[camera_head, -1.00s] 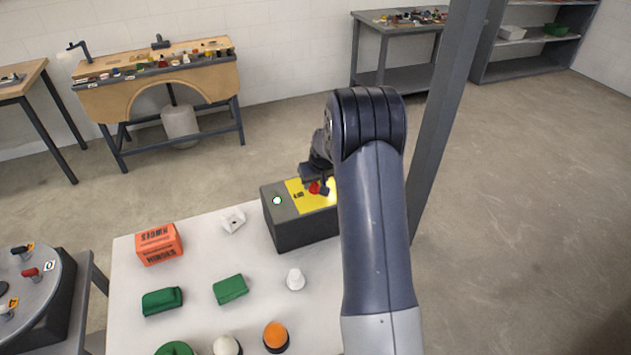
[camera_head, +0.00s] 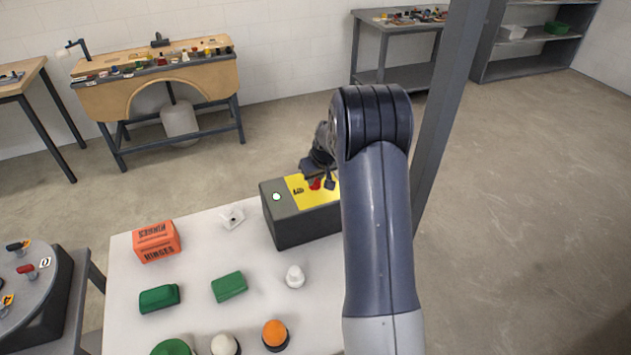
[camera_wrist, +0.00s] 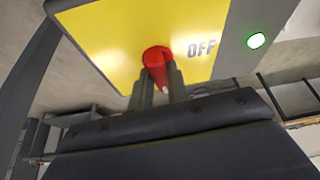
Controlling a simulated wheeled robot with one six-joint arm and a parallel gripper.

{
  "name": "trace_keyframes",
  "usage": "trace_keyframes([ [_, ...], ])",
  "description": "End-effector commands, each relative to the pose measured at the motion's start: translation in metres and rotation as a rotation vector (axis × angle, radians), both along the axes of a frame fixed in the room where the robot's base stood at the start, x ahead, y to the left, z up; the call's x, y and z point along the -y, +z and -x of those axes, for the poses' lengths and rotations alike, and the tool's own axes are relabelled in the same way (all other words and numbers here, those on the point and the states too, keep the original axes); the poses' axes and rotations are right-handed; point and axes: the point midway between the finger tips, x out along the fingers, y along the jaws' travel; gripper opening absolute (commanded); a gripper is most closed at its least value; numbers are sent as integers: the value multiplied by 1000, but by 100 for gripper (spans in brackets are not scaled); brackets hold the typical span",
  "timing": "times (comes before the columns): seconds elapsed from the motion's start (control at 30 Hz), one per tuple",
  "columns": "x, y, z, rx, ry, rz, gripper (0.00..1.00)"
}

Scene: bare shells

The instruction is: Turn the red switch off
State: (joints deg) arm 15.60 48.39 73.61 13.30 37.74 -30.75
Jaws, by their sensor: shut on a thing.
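The red switch (camera_head: 315,184) sits on the yellow plate (camera_wrist: 100,38) on top of a dark grey box (camera_head: 300,231) at the table's far side. In the wrist view the red switch (camera_wrist: 156,60) stands between the two fingers of my gripper (camera_wrist: 159,88), which is shut on it. The word OFF (camera_wrist: 202,47) is printed on the plate beside the switch. A lit, whitish-green lamp (camera_wrist: 256,41) is on the grey part of the box. In the head view my gripper (camera_head: 323,178) is small, and my arm hides the box's right end.
The white table (camera_head: 200,282) holds an orange box (camera_head: 157,241), green blocks (camera_head: 229,286), a white knob (camera_head: 295,276) and an orange dome (camera_head: 275,334). A round panel with levers (camera_head: 30,290) stands at the left. A dark post (camera_head: 445,110) rises right of my arm.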

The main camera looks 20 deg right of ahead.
Motion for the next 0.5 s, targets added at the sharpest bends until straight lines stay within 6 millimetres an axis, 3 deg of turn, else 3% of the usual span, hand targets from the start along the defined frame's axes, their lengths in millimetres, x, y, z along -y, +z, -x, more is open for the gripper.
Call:
trace_keyframes([
  [0.5, 4, -4, -2, 4, 454, 0, 0],
])
